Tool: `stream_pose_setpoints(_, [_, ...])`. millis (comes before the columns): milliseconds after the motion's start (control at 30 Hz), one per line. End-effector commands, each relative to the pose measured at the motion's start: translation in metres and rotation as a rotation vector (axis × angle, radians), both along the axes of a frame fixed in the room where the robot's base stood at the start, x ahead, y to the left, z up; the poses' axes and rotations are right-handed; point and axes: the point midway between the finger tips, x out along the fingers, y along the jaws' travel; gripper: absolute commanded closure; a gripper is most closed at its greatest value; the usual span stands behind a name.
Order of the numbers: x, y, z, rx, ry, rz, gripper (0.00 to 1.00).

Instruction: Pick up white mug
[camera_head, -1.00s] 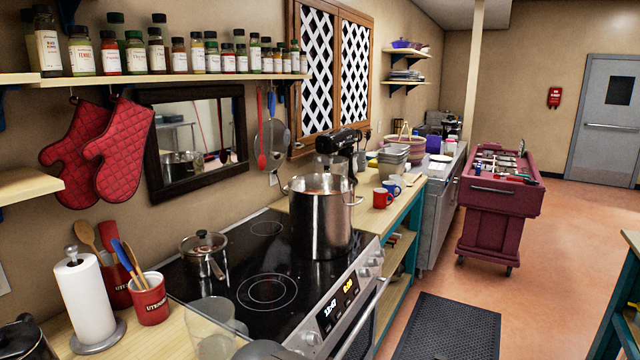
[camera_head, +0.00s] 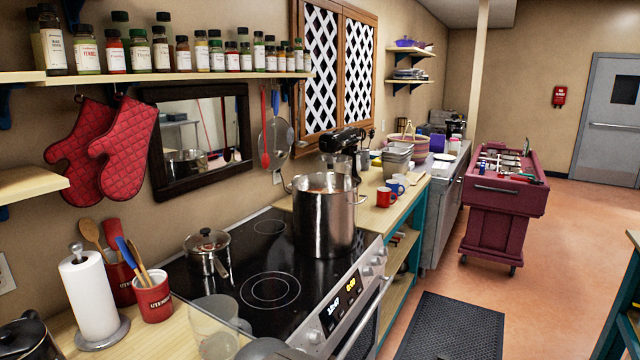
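A small group of mugs stands on the wooden counter behind the large pot. A red mug (camera_head: 385,198) is at the front, and a blue mug (camera_head: 397,188) with a pale inside is just behind it. A whitish mug-like shape (camera_head: 402,179) shows partly behind the blue mug; it is too small to tell clearly whether it is a white mug. My gripper is not clearly seen in this view. Pale grey and see-through shapes at the bottom edge may be parts of my own arm.
A steel pot (camera_head: 324,222) and a lidded saucepan (camera_head: 208,252) stand on the black stove (camera_head: 258,312). A paper towel roll (camera_head: 91,300) and a utensil crock (camera_head: 153,298) are at the lower left. Stacked containers (camera_head: 396,162) stand behind the mugs. Floor is open beyond the dark mat (camera_head: 455,330).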

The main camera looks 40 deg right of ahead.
Motion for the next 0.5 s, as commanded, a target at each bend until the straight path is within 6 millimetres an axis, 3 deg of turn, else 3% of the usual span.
stream_pose_setpoints(367, [0.0, 0.0, 0.0, 0.0, 0.0, 0.0, 1.0])
stream_pose_setpoints(500, [0.0, 0.0, 0.0, 0.0, 0.0, 0.0, 0.61])
